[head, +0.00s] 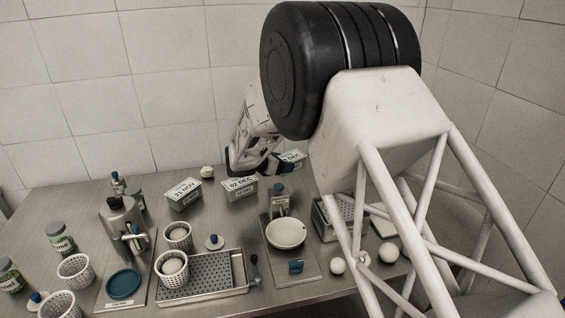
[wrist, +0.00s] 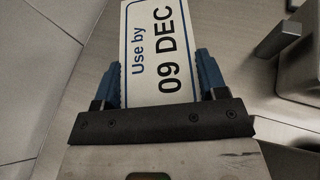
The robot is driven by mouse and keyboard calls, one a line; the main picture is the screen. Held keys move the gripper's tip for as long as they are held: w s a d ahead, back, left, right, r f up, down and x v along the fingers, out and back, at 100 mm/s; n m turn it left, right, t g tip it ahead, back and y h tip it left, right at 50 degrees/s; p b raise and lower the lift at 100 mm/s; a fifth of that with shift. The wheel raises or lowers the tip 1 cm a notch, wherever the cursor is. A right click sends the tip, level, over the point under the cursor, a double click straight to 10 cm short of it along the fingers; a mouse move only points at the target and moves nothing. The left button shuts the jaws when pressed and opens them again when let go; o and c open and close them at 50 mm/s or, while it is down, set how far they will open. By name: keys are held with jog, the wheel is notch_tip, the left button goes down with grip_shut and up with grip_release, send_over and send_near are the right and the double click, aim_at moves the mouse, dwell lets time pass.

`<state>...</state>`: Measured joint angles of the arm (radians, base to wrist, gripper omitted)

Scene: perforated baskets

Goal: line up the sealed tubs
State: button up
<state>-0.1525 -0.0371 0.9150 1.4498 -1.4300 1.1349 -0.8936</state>
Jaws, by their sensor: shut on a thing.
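A sealed tub with a "23 NOV" label (head: 183,193) stands at the back of the steel table. A second tub, labelled "02 DEC" (head: 240,187), stands to its right with a gap between them. My gripper (head: 280,164) is to the right of and behind the second tub. It is shut on a third tub (head: 293,157); in the wrist view its label reads "Use by 09 DEC" (wrist: 158,45), between my blue fingers (wrist: 160,80). I cannot tell whether the third tub touches the table. My arm hides part of it.
A white bowl (head: 286,233) on a scale stands in front of the tubs. A perforated tray (head: 208,274), white baskets (head: 75,268), a blue dish (head: 123,284) and jars (head: 60,237) fill the front left. A small white round thing (head: 207,171) lies behind the two standing tubs.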

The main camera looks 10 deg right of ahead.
aim_at(283, 176)
jog(key=shift+f, duration=3.05)
jog(key=shift+f, duration=0.3)
